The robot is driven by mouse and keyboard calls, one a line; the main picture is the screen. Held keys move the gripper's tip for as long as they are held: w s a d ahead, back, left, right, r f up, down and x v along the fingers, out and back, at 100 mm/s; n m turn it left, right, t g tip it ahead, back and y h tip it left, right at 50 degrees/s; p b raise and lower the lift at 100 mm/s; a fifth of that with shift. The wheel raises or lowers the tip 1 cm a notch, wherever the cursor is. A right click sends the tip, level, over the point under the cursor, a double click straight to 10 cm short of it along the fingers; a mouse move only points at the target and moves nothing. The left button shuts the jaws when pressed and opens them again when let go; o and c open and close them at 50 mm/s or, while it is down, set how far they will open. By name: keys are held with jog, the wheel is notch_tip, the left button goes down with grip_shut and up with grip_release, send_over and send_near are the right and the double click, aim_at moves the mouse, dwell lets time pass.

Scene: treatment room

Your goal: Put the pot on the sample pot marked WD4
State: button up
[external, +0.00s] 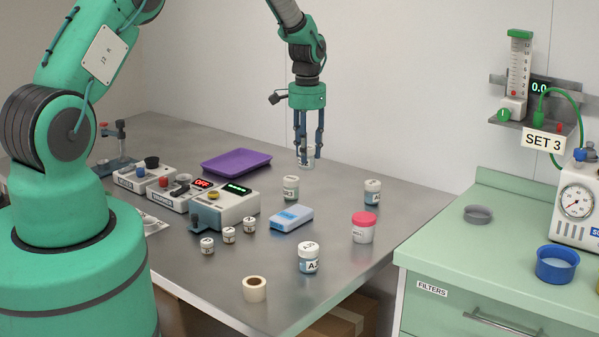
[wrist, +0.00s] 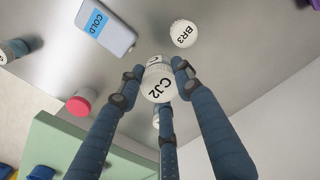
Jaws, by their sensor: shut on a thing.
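My gripper (external: 307,155) is shut on a small white pot (external: 306,161), held upright above the table. In the wrist view this pot (wrist: 158,89) reads CJ2 on its lid, between my gripper's fingers (wrist: 155,84). I cannot read WD4 on any pot. A white-lidded pot (external: 290,187) stands below my gripper; the wrist view shows a lid marked BR3 (wrist: 184,33). A pot with a blue band (external: 371,193) stands to the right. A red-lidded pot (external: 362,227) and another blue-banded pot (external: 308,258) stand nearer the front.
A blue-topped box (external: 291,218), marked COLD in the wrist view, lies among the pots. Several small pots (external: 228,235), a tape roll (external: 255,289) and instrument boxes (external: 224,208) stand left. A purple tray (external: 236,162) lies behind. A green cabinet (external: 480,270) stands right.

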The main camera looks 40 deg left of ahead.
jog(key=s+d, duration=2)
jog(key=s, duration=0.3)
jog(key=shift+d+r+m, duration=0.3)
jog(key=shift+d+r, duration=0.05)
jog(key=shift+w, duration=0.1)
send_near(364, 216)
jog(key=shift+s+f+p, duration=0.25)
jog(key=shift+s+p, duration=0.05)
jog(key=shift+s, duration=0.15)
jog(key=shift+w, duration=0.45)
jog(key=shift+f, duration=1.8)
jog(key=shift+f, duration=0.1)
